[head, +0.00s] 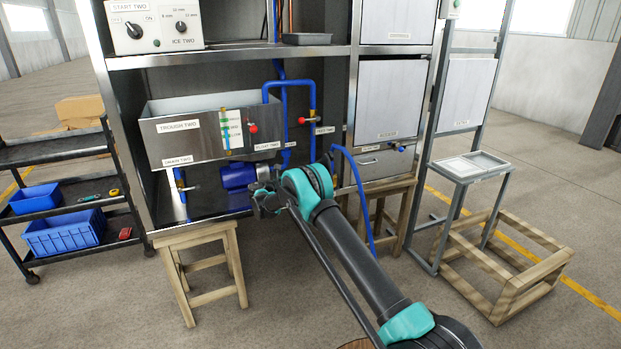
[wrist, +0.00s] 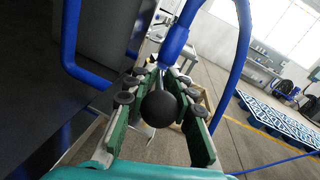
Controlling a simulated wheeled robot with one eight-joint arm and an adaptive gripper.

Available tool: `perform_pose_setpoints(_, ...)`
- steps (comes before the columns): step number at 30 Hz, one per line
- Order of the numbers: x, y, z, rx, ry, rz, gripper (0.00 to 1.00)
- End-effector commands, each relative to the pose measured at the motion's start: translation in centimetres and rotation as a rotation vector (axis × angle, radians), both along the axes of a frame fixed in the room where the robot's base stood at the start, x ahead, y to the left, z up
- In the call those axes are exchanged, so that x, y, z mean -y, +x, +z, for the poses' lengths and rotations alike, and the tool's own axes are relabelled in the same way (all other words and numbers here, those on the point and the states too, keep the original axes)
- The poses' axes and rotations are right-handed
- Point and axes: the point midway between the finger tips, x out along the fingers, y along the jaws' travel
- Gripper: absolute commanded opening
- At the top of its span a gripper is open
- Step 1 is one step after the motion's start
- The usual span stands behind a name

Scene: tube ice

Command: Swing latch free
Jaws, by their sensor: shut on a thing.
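My gripper (wrist: 160,76) has its green-sided fingers on both sides of a black ball knob (wrist: 160,108) in the wrist view. It is shut on this knob, and a thin bright rod shows beside the ball. I cannot tell for sure that the knob belongs to the latch. In the head view my gripper (head: 266,198) is in front of the lower part of the frame, by the blue pump (head: 237,176). My gripper and arm hide the knob there. A closed metal door (head: 392,98) is at the right, with a small handle (head: 368,161) on the panel below.
Blue pipes (head: 285,120) with red valve handles run beside the steel trough (head: 200,138). A blue hose (head: 362,195) hangs right of my gripper; blue tubing (wrist: 243,50) also passes close in the wrist view. Wooden stools (head: 205,255) stand below. A wooden crate frame (head: 500,285) is at the right.

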Motion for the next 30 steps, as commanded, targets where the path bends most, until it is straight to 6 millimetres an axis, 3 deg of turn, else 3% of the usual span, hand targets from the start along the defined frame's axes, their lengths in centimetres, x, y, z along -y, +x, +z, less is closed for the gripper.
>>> perform_pose_setpoints(14,-0.11,0.10,0.09,0.000,0.000,-0.008,0.00)
perform_pose_setpoints(15,-0.11,0.11,0.09,0.000,0.000,-0.008,0.27)
perform_pose_setpoints(19,-0.07,0.08,0.07,0.000,-0.001,-0.009,0.43)
perform_pose_setpoints(30,-0.37,-0.17,0.04,0.000,-0.001,-0.009,0.45)
